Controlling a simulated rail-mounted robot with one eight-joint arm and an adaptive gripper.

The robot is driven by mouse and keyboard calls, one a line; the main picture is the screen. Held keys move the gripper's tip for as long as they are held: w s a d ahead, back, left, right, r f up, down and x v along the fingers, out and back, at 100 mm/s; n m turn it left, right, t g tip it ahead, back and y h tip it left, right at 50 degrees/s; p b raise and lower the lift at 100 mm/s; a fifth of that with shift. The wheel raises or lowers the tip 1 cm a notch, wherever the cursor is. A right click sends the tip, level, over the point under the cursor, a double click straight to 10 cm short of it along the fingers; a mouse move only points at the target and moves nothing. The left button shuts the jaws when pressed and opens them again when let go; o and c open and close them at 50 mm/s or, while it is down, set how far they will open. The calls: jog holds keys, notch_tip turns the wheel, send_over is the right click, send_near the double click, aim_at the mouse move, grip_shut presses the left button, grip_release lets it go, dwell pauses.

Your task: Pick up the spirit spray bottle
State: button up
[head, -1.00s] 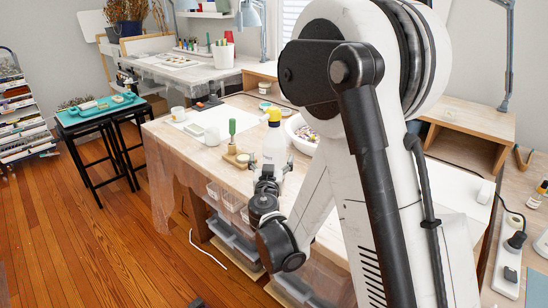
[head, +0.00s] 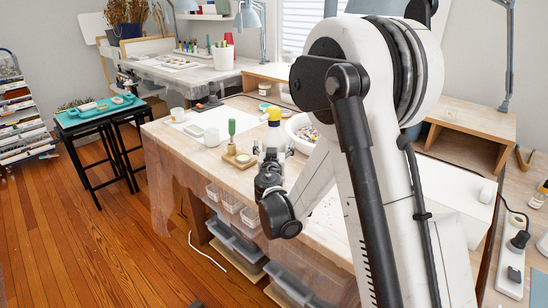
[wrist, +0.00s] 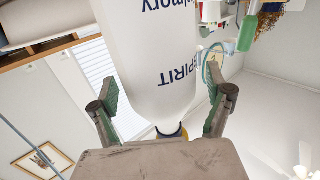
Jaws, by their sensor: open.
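The spirit spray bottle, white with a yellow cap (head: 274,115), stands on the wooden worktable (head: 172,140); its lower body is mostly hidden behind my gripper (head: 270,156) in the head view. In the wrist view, which looks upside down, the white bottle (wrist: 158,50) with dark "SPIRIT" lettering fills the middle. It lies between the two green-padded fingers of my gripper (wrist: 162,98). The fingers are spread, with a visible gap at the left; contact at the right is hard to tell.
A white bowl (head: 299,142) of small coloured pieces sits close on the right. White boxes are to the right.

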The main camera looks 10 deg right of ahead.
jog(key=shift+c, duration=0.5)
jog(key=c, duration=1.4)
jog(key=shift+c, duration=0.3)
jog(key=shift+r, duration=0.15)
